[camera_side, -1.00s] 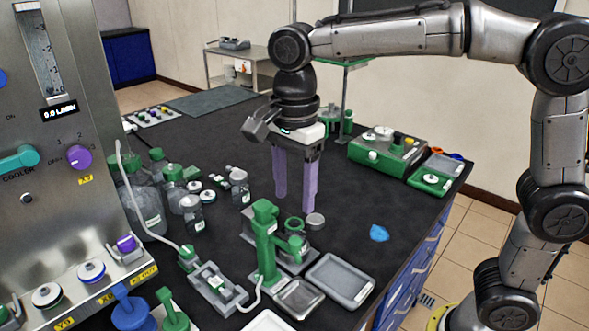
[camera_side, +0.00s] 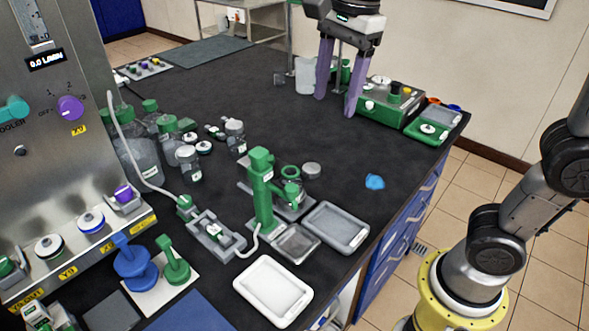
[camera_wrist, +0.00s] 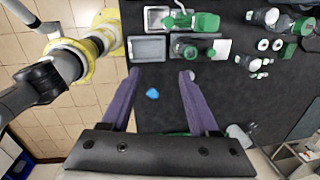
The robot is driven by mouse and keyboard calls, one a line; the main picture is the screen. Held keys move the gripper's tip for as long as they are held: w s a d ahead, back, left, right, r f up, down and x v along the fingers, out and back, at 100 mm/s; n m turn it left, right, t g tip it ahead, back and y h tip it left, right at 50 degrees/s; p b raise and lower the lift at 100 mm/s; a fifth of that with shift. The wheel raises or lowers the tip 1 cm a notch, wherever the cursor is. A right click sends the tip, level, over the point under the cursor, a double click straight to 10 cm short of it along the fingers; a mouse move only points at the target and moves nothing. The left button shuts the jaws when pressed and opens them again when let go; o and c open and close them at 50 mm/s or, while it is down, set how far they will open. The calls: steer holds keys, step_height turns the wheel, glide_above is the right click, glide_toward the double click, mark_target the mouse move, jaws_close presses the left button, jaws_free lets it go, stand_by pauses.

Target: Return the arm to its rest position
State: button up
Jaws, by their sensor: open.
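My gripper (camera_side: 338,98) has long purple fingers, spread apart with nothing between them. In the side view it is raised above the far right part of the black bench, near the green-and-grey device. In the wrist view my gripper (camera_wrist: 158,84) looks down with its fingers wide apart. Most of my arm above the gripper is outside the side view; its yellow base ring stands on the floor at the right.
The black bench (camera_side: 250,115) holds a green stand (camera_side: 262,190), grey trays (camera_side: 336,227), a white tray (camera_side: 273,291), a blue scrap (camera_side: 375,182), several bottles and a green-and-grey device (camera_side: 390,102). A steel panel (camera_side: 50,110) stands left. The bench middle is clear.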

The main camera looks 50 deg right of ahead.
steer(key=s+d+f+n+t, duration=0.2)
steer(key=s+f+n, duration=0.4)
steer(key=n, duration=0.3)
steer(key=s+d+f+n+t, duration=0.2)
steer(key=s+d+f+n, duration=0.3)
steer(key=n, duration=0.5)
steer(key=shift+s+f, duration=0.4)
steer(key=shift+s, duration=0.4)
